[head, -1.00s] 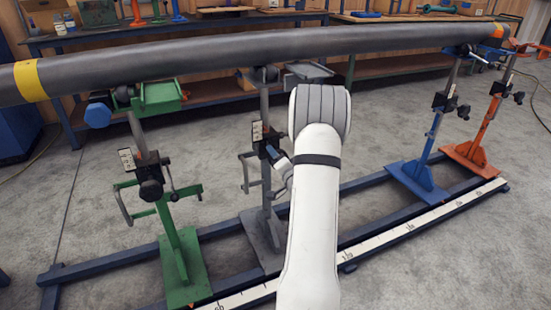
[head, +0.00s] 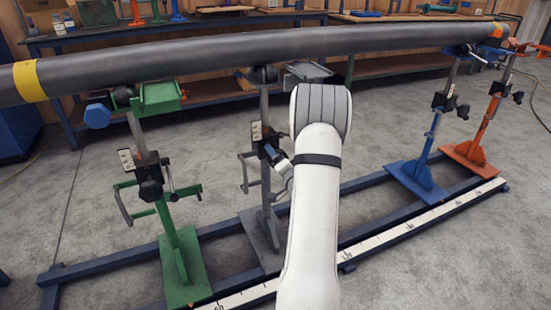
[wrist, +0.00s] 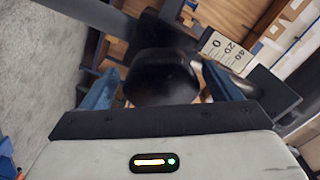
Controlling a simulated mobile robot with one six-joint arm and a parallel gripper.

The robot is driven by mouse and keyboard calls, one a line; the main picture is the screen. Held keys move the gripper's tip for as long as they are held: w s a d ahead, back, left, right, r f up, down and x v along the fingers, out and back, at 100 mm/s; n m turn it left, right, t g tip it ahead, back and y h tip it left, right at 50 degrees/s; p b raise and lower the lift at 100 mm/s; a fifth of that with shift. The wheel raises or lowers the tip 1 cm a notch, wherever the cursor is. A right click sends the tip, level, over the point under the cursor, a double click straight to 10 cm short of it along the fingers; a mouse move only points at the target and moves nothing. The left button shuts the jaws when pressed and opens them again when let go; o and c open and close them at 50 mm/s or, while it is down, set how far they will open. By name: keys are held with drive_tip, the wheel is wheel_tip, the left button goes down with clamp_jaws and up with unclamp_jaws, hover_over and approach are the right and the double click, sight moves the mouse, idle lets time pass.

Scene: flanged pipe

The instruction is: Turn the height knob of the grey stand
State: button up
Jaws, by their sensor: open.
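The grey stand (head: 266,225) stands on the floor rails under the pipe, behind my arm. Its black clamp block and height scale plate (head: 256,131) show just left of my gripper. My gripper (head: 273,154) is at that clamp block, partly hidden by my wrist. In the wrist view, a black rounded knob (wrist: 163,80) lies between the two blue fingers of my open gripper (wrist: 165,88). Gaps show beside the knob, and I cannot tell whether either finger touches it. The scale plate also shows in the wrist view (wrist: 222,55).
The green stand (head: 175,250) is at left, with cranks jutting out. Blue (head: 420,175) and orange (head: 477,150) stands are at right. A workbench (head: 380,65) is behind.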

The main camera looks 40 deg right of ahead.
drive_tip(key=p+v, duration=0.1)
drive_tip(key=v, duration=0.6)
idle(0.3)
drive_tip(key=a+r+n+g+y+p, duration=0.1)
drive_tip(key=a+r+n+g+p, duration=0.3)
drive_tip(key=a+r+p, duration=0.65)
drive_tip(key=a+r+n+g+p, duration=0.4)
drive_tip(key=r+p, duration=0.3)
drive_tip(key=r, duration=0.7)
drive_tip(key=s+a+r+n+g+y+p, duration=0.3)
drive_tip(key=s+a+r+n+g+p, duration=0.3)
drive_tip(key=s+a+r+p, duration=0.6)
drive_tip(key=s+a+r, duration=0.4)
drive_tip(key=s+a, duration=0.3)
drive_tip(key=s, duration=0.2)
drive_tip(key=shift+a+r+g+p, duration=0.3)
drive_tip(key=shift+a+r+g, duration=0.1)
